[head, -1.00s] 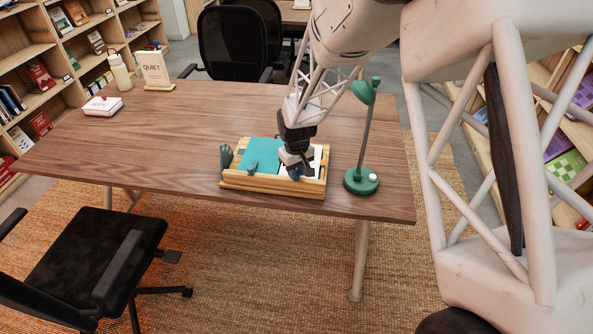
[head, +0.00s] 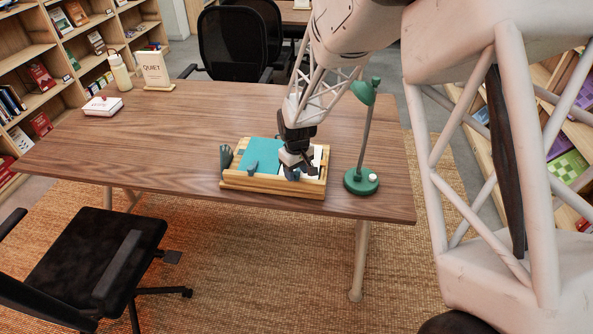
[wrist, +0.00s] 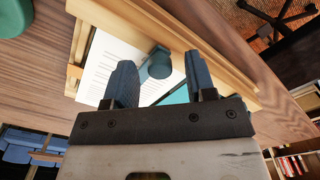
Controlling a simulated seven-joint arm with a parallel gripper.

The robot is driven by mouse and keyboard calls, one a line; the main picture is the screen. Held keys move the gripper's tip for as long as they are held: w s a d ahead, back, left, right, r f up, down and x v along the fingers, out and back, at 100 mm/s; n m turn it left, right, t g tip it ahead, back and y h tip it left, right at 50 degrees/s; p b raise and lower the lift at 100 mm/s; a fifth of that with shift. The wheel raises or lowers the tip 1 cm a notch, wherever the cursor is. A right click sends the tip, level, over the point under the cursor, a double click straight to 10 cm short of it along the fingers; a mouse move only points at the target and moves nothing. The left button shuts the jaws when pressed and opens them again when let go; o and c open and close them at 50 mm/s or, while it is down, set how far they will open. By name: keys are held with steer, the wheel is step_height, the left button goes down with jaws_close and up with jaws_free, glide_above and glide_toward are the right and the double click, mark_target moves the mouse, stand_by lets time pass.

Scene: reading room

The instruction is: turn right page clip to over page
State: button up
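A wooden book stand (head: 280,189) lies near the table's front edge, holding a teal sheet or cover (head: 262,152) on the left and a white page (head: 317,160) on the right. The white page also shows in the wrist view (wrist: 104,66). A dark teal page clip with a rounded head (wrist: 158,63) shows in the wrist view between my gripper's fingertips (wrist: 160,72). The blue fingers stand apart, with gaps visible beside the clip. In the head view my gripper (head: 294,166) is over the stand's right half and hides the clip there.
A green lamp (head: 361,180) stands just right of the stand, close to my arm. A grey-blue upright piece (head: 226,157) is at the stand's left end. A QUIET sign (head: 155,68), bottle (head: 119,72) and white box (head: 102,106) are far left. The table's middle is clear.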

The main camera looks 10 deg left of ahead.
mark_target(297, 172)
steer(key=shift+r, duration=0.15)
step_height(297, 172, up, 7)
steer(key=shift+f, duration=0.1)
steer(key=shift+r, duration=0.35)
stand_by(0.7)
